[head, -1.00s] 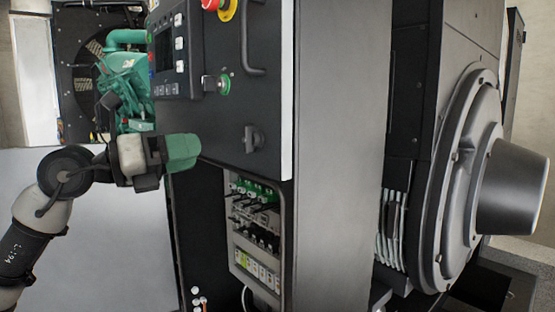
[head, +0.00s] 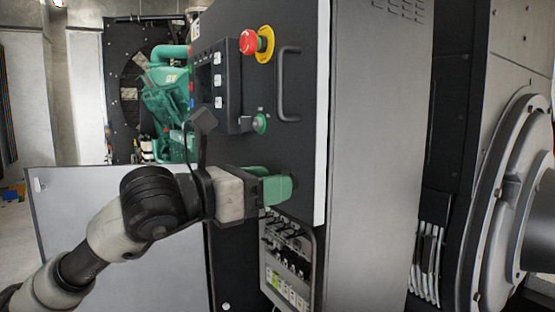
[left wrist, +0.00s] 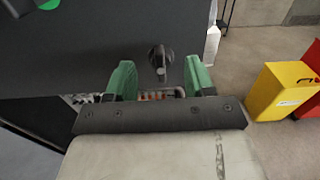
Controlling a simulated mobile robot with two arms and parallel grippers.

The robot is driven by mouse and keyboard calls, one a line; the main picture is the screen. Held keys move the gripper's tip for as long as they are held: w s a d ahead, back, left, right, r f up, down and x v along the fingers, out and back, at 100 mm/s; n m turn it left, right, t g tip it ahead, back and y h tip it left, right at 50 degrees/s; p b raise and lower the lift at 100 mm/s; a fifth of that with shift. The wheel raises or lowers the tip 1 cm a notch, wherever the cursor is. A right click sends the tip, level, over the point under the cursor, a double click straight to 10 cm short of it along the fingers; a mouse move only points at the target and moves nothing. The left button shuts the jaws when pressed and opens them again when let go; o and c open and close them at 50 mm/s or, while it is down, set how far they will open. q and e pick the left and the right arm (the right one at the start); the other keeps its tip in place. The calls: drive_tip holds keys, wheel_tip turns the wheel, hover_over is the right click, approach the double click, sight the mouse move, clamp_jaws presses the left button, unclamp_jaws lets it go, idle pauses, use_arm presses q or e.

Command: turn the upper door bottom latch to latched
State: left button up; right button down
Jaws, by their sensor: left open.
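The upper door (head: 295,150) is a dark panel with controls on it; it also shows in the left wrist view (left wrist: 90,45). Its bottom latch (left wrist: 160,58) is a small black knob near the panel's lower edge in the left wrist view. My left gripper (head: 280,188) has green fingers and is at the lower part of the door in the head view, where it hides the latch. In the left wrist view the gripper (left wrist: 160,80) is open and empty, with the latch ahead between its fingers. Contact cannot be seen. My right gripper is not in view.
A red emergency stop (head: 249,42), a door handle (head: 288,85) and a green-ringed key switch (head: 260,123) are on the door above. An open compartment with wiring (head: 285,250) lies below. A yellow box (left wrist: 281,92) stands on the floor at right.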

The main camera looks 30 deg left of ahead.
use_arm(q)
drive_tip(key=shift+p+x, duration=0.35)
drive_tip(key=shift+x, duration=0.7)
drive_tip(key=c, duration=0.9)
